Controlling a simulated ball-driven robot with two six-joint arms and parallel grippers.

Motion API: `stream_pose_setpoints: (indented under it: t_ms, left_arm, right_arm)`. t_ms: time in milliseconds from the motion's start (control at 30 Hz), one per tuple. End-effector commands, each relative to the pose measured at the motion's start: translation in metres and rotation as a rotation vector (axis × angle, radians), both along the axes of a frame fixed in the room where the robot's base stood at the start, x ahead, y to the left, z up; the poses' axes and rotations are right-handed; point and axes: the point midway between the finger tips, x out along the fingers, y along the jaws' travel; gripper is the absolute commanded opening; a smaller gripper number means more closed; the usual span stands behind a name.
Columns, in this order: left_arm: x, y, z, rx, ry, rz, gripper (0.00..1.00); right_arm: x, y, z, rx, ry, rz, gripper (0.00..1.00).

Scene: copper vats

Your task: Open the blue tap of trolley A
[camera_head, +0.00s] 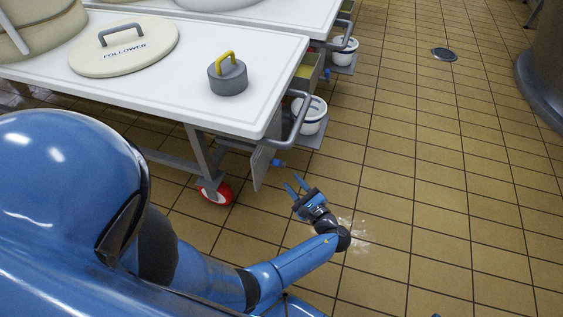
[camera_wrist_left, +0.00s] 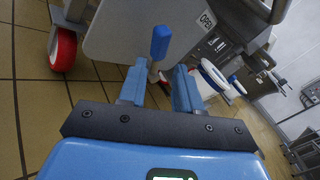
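The blue tap (camera_head: 278,163) sticks out from the grey plate at the near end of the white trolley (camera_head: 190,75). In the left wrist view the tap's blue handle (camera_wrist_left: 161,42) points upward on a short stem in front of the grey plate. My left gripper (camera_head: 298,186) is open and empty, just short of the tap in the head view. In the left wrist view the fingers of this gripper (camera_wrist_left: 160,88) point towards the tap, and the handle shows beyond and between their tips. I see no contact.
An "OPEN" label (camera_wrist_left: 207,20) shows behind the tap. A white bucket (camera_head: 309,115) stands on a low shelf behind the trolley's grey handle (camera_head: 300,120). A grey weight (camera_head: 228,77) and the "FOLLOWER" lid (camera_head: 124,58) lie on top. Tiled floor at right is clear.

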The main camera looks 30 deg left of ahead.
Motion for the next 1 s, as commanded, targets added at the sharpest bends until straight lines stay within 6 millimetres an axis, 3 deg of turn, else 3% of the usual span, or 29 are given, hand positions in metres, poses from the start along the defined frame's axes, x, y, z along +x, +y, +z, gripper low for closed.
stream_pose_setpoints:
  t_ms: [600,1000]
  left_arm:
    - [0.037,0.078,-0.003,-0.003,-0.001,0.000,0.34]
    - [0.045,0.093,-0.001,-0.003,0.000,-0.003,0.34]
  right_arm:
    - [0.000,0.000,-0.036,0.000,0.000,0.000,0.49]
    - [0.000,0.000,-0.040,0.000,0.000,0.000,0.49]
